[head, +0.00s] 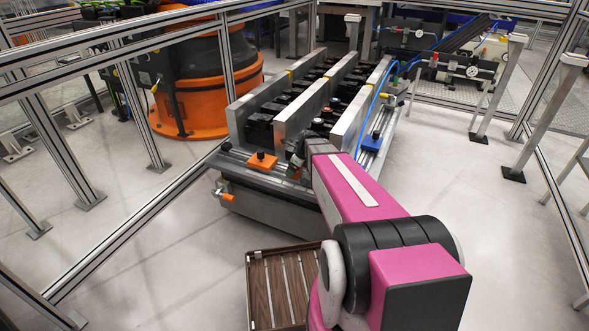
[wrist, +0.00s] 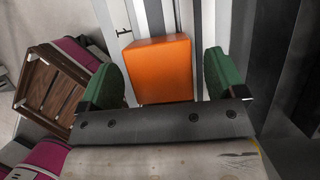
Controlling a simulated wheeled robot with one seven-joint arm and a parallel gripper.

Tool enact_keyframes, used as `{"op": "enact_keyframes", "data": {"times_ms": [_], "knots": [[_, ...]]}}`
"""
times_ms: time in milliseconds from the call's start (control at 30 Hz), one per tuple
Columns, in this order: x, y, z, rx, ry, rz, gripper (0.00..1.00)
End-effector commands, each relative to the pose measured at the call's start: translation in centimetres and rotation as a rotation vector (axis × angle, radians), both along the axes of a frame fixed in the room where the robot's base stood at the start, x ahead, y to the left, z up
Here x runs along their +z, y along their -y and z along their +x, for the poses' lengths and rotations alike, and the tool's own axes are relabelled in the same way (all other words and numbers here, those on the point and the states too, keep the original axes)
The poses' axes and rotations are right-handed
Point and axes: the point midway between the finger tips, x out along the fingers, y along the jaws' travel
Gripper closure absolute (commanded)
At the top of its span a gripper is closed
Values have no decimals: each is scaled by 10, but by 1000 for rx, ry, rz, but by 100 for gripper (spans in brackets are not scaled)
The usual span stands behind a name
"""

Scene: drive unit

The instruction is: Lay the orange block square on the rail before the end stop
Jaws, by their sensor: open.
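In the wrist view a plain orange block (wrist: 163,68) sits between the green fingertips of my gripper (wrist: 158,62). The jaws are open, with a gap on each side of the block. Pale metal strips of the rail (wrist: 182,14) run behind the block. My gripper (head: 294,168) is low, just right of that piece and partly hidden by my arm. I cannot tell which part is the end stop.
The fixture's upright metal plates (head: 300,105) stand close behind my gripper. A blue piece (head: 371,142) sits on the right ledge. A brown slatted tray (head: 280,285) is at the bottom middle. A large orange robot base (head: 195,110) stands behind a fence.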

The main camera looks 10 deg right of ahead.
Motion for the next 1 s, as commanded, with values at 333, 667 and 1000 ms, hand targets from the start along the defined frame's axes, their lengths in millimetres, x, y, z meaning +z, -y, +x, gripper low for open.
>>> {"op": "enact_keyframes", "data": {"times_ms": [333,667,1000], "knots": [[55,15,-13,-1,3,-1,11],[106,32,-24,0,1,0,11],[117,34,-36,72,13,-27,11]]}}
